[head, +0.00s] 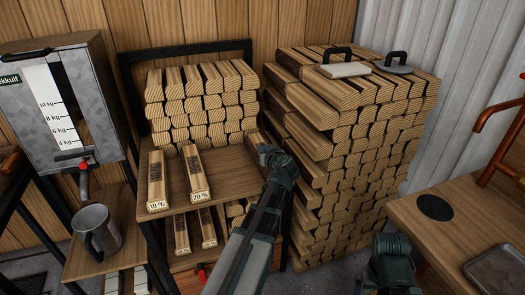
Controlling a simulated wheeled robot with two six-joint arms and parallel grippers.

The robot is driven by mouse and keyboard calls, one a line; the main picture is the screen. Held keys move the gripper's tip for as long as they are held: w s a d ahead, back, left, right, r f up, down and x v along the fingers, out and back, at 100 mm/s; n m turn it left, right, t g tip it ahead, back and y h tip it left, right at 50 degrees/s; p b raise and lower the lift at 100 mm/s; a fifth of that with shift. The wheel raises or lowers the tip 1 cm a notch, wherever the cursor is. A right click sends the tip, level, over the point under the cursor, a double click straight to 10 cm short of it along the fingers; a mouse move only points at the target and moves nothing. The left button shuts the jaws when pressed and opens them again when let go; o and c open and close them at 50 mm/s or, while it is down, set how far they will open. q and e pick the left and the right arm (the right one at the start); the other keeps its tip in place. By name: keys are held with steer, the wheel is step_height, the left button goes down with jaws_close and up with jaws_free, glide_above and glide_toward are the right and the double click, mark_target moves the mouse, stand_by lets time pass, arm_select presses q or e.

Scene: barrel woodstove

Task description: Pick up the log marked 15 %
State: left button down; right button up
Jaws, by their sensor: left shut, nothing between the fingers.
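No label reading 15 % is visible. A log (156,178) marked 10 % and a log (196,172) marked 20 % lie side by side on the wooden shelf (178,203). Another log (253,144) lies to their right, partly behind my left gripper; its front end and any label are hidden. My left gripper (266,151) is shut and empty at that log's right side; I cannot tell whether they touch. My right gripper (390,246) is low at the bottom right, and its fingers cannot be made out.
Split logs are stacked at the shelf's back, and a tall woodpile (340,150) stands close on the right. More logs lie on the level below. A metal mug (96,232) and a dispenser (60,100) are left. A wooden table (455,225) is at right.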

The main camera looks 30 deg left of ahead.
arm_select(q)
steer(key=shift+s+d+f, duration=0.1)
steer(key=shift+s+f, duration=0.1)
steer(key=s+d, duration=0.4)
steer(key=shift+s+d, duration=0.1)
steer(key=shift+d, duration=0.3)
steer(key=shift+r, duration=0.1)
